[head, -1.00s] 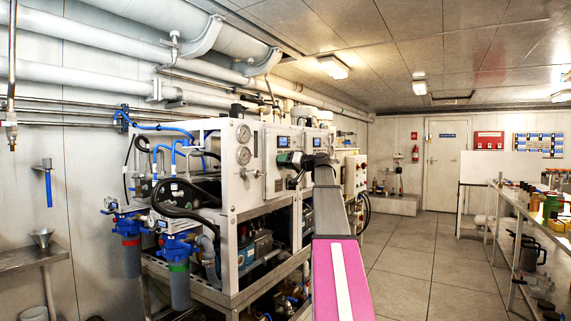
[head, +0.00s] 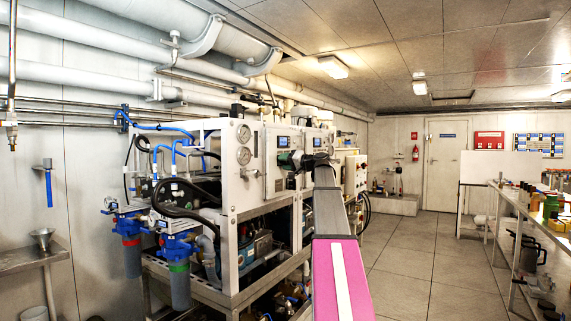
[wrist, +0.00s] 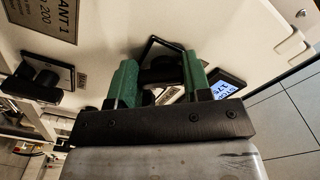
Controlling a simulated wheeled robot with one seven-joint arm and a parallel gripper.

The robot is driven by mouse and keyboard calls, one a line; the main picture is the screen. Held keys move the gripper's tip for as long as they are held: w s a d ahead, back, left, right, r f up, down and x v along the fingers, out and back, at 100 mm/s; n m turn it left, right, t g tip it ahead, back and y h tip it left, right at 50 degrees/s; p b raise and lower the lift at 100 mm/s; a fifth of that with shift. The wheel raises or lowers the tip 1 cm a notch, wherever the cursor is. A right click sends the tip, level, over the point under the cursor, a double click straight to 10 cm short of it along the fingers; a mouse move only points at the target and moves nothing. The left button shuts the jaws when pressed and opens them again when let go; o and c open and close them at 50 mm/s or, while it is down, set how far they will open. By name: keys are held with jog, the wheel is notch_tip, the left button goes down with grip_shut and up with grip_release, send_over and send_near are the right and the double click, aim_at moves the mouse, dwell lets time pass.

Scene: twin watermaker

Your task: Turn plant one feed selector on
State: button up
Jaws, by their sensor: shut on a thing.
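The white watermaker panel (wrist: 110,42) carries a plate reading "ANT 1" (wrist: 55,15) in the wrist view. My gripper (wrist: 158,75) has green fingers on either side of a dark knob (wrist: 160,72) on this panel and is shut on it. The fingers and gripper body hide part of the knob, and its label is only partly seen. A second black knob (wrist: 40,78) sits on the panel to the left, apart from the gripper. In the head view my gripper (head: 284,159) is at the front of the white cabinet (head: 242,190), beside a small display.
A small lit display (wrist: 225,88) is close to the right finger. Gauges (head: 243,134) and blue-topped filter housings (head: 178,250) are on the near end of the unit. Open floor (head: 415,250) lies to the right, before a shelf (head: 520,205) of containers.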

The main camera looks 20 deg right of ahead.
jog(key=m, duration=0.3)
jog(key=shift+s+a+m, duration=0.1)
jog(key=shift+m, duration=2.2)
jog(key=o, duration=0.6)
jog(key=shift+o, duration=0.2)
jog(key=shift+r, duration=0.1)
jog(key=v, duration=1)
jog(key=shift+s+d, duration=0.25)
jog(key=shift+s, duration=0.1)
